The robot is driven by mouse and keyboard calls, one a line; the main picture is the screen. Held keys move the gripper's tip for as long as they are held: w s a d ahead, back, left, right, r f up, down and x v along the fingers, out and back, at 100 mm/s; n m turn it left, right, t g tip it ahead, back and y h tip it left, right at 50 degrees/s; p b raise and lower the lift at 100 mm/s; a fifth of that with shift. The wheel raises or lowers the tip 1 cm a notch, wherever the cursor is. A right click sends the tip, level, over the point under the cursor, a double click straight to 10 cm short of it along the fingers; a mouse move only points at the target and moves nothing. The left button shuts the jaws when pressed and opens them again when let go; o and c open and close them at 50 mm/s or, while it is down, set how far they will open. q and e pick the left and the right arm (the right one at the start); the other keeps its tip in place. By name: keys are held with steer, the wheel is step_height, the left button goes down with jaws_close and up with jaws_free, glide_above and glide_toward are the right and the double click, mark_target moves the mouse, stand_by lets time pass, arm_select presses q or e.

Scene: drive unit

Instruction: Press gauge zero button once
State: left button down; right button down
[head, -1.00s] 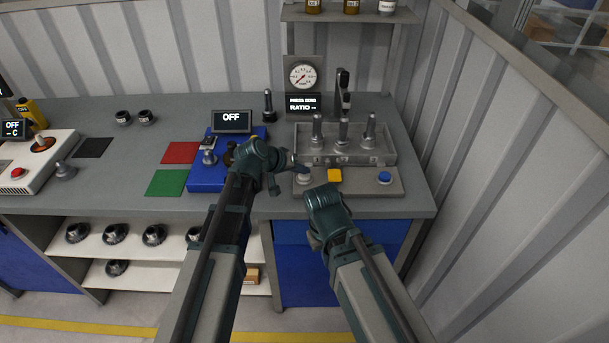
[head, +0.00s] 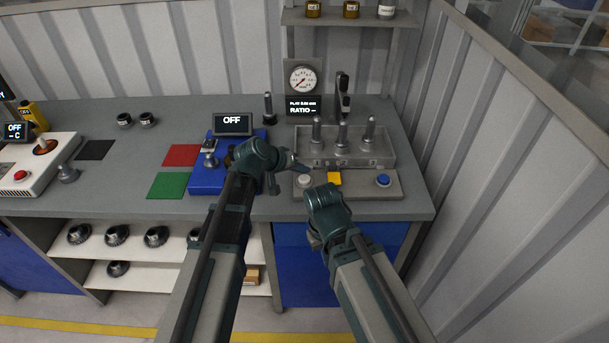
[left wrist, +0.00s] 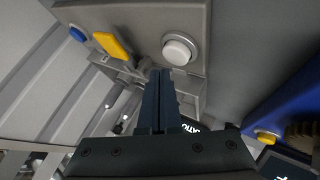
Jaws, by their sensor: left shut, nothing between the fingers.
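The gauge (head: 302,78) stands upright at the back of the bench, its small display (head: 302,107) below showing a line of small text above "RATIO --". The round white button (head: 304,181) sits at the left of the grey panel (head: 360,190); it also shows in the left wrist view (left wrist: 180,49). My left gripper (head: 301,166) is shut and empty, its tips just behind the white button in the head view. In the left wrist view the closed fingers (left wrist: 159,76) show beside the button, apart from it in the picture. My right gripper (head: 325,203) is in front of the panel, its fingers hidden.
A yellow block (head: 334,178) and a blue button (head: 384,180) are on the same panel. Behind it a grey tray (head: 372,158) holds upright metal parts. A blue unit (head: 207,180) with an "OFF" screen (head: 232,123) stands left. A corrugated wall closes the right side.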

arm_select(q)
steer(key=shift+r, duration=0.1)
step_height(320, 180, up, 6)
steer(key=p, duration=0.6)
stand_by(0.3)
step_height(320, 180, up, 10)
steer(key=p, duration=1)
glide_above(302, 179)
steer(key=shift+s, duration=0.1)
